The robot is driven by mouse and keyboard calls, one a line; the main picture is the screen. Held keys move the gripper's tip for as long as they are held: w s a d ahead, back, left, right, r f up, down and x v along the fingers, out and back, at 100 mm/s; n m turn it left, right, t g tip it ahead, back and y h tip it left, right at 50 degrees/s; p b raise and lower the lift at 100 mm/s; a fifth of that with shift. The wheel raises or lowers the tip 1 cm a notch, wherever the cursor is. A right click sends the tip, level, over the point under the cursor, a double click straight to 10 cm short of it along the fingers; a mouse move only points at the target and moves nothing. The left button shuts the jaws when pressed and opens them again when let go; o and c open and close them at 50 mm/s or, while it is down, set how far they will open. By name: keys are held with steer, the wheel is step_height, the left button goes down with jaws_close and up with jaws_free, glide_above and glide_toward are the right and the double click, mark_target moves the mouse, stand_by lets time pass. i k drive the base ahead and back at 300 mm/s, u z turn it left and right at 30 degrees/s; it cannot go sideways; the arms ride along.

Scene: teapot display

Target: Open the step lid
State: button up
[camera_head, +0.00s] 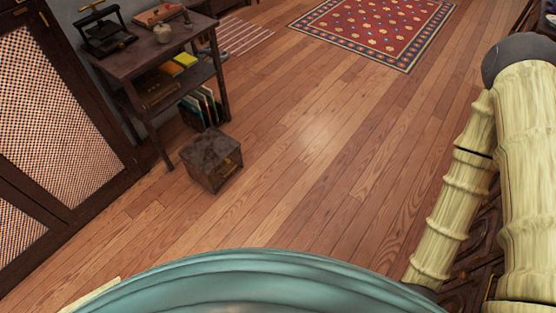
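A small dark wooden step box (211,165) stands on the floor left of the middle, beside the front leg of the side table. Its mottled dark top, the lid (209,150), lies flat and looks shut. A small brass-coloured fitting (228,162) shows on its right-hand front face. The hinge side cannot be made out. My gripper is not in view, so its distance from the step and its state do not show.
A dark side table (130,62) with a lower shelf stands behind the step. Books (200,108) stand beneath it. A lattice-fronted cabinet (60,130) is at left. A red patterned rug (375,25) lies at the back. The wooden floor (310,150) right of the step is clear.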

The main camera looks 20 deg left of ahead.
mark_target(213, 147)
steer(key=z, duration=1.05)
steer(key=i, duration=0.2)
steer(key=u, duration=2.2)
